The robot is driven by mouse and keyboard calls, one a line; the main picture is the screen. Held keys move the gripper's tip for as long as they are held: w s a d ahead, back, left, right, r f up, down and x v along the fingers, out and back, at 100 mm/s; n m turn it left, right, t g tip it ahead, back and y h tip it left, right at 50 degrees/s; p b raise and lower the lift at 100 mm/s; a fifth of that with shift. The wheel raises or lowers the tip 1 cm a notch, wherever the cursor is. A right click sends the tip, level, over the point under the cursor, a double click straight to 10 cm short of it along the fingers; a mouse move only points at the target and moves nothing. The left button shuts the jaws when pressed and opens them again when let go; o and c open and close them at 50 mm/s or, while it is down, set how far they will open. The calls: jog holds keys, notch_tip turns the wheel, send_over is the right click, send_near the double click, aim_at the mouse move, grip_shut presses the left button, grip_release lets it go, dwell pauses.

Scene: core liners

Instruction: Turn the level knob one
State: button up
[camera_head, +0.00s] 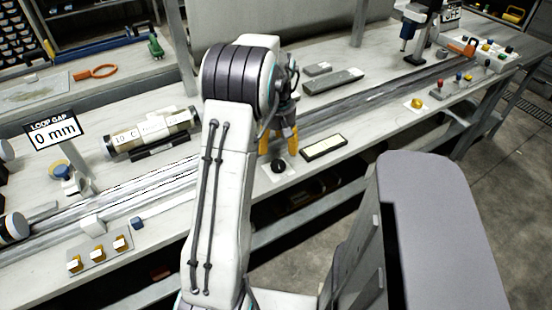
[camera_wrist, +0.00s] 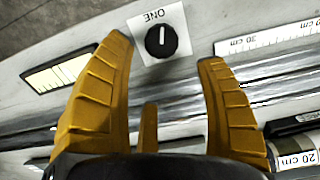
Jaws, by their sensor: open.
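The level knob one is a round black knob with a white pointer line on a white plate marked ONE. In the wrist view the knob (camera_wrist: 161,41) lies beyond the fingertips, about midway between them and touching neither. In the head view the knob (camera_head: 278,167) sits near the front edge of the bench, just below my gripper. My gripper (camera_head: 278,148) has yellow fingers pointing down. In the wrist view my gripper (camera_wrist: 164,50) is open, with nothing between its fingers.
A framed cream strip (camera_head: 323,147) lies right of the knob. A rail (camera_head: 120,190) runs along the bench. A yellow button (camera_head: 417,103) is farther right.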

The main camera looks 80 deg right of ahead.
aim_at(277, 164)
jog(key=shift+w+a+n, duration=0.1)
jog(key=shift+a+n, duration=0.15)
jog(key=shift+n, duration=0.45)
jog(key=shift+a+n, duration=0.1)
jog(key=shift+n, duration=0.8)
jog(key=shift+f, duration=3.65)
jog(key=shift+c, duration=0.4)
jog(key=c, duration=1.1)
